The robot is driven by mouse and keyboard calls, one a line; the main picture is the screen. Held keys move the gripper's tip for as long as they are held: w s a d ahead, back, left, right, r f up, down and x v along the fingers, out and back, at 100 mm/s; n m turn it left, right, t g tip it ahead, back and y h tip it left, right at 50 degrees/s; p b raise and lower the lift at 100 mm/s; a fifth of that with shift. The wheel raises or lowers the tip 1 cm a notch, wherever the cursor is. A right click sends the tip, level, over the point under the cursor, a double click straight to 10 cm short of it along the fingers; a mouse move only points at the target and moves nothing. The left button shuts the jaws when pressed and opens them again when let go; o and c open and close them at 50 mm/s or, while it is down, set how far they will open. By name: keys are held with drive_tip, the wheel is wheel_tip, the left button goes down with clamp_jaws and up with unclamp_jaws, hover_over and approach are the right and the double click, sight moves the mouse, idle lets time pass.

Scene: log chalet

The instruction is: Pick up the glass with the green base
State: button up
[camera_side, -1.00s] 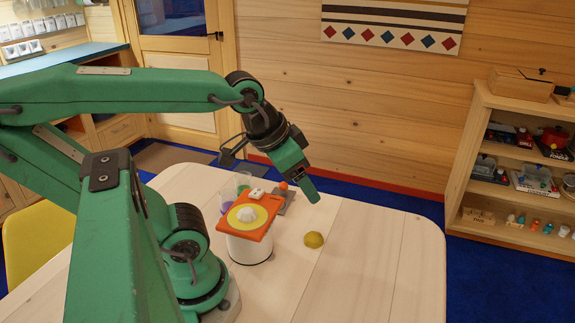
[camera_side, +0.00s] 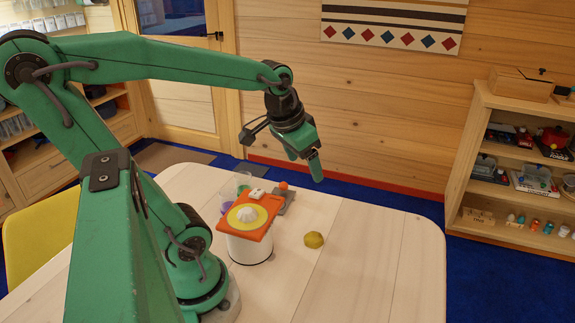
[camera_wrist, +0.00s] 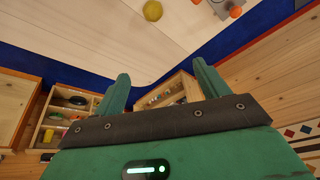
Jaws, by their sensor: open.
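Clear glasses stand close together on the table in the side view, behind the orange board and partly hidden by it. The glass with the green base (camera_side: 243,187) is at the back, and a glass with a purple base (camera_side: 227,205) is in front of it to the left. My gripper (camera_side: 304,163) is open and empty, above the table's far edge, up and to the right of the glasses. In the wrist view its two fingers (camera_wrist: 161,77) are spread apart with nothing between them. I see no glass in the wrist view.
An orange board with a yellow disc (camera_side: 262,222) and a white lump lies on a white cylinder (camera_side: 250,249), close beside the glasses. A grey item with an orange ball (camera_side: 283,186) is to their right. A yellow lump (camera_side: 314,240) lies farther right. The table's right side is clear.

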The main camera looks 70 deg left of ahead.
drive_tip(key=w+a+f+n+g, duration=0.2)
drive_tip(key=a+f, duration=0.1)
drive_tip(key=a, duration=0.6)
drive_tip(key=n+g+h, duration=0.1)
drive_tip(key=n+g, duration=0.1)
drive_tip(key=n, duration=0.1)
approach(243, 176)
wheel_tip(243, 176, down, 5)
drive_tip(key=shift+a+f, duration=0.15)
drive_tip(key=shift+f, duration=1.4)
drive_tip(key=shift+f, duration=2.6)
drive_tip(key=c, duration=1.1)
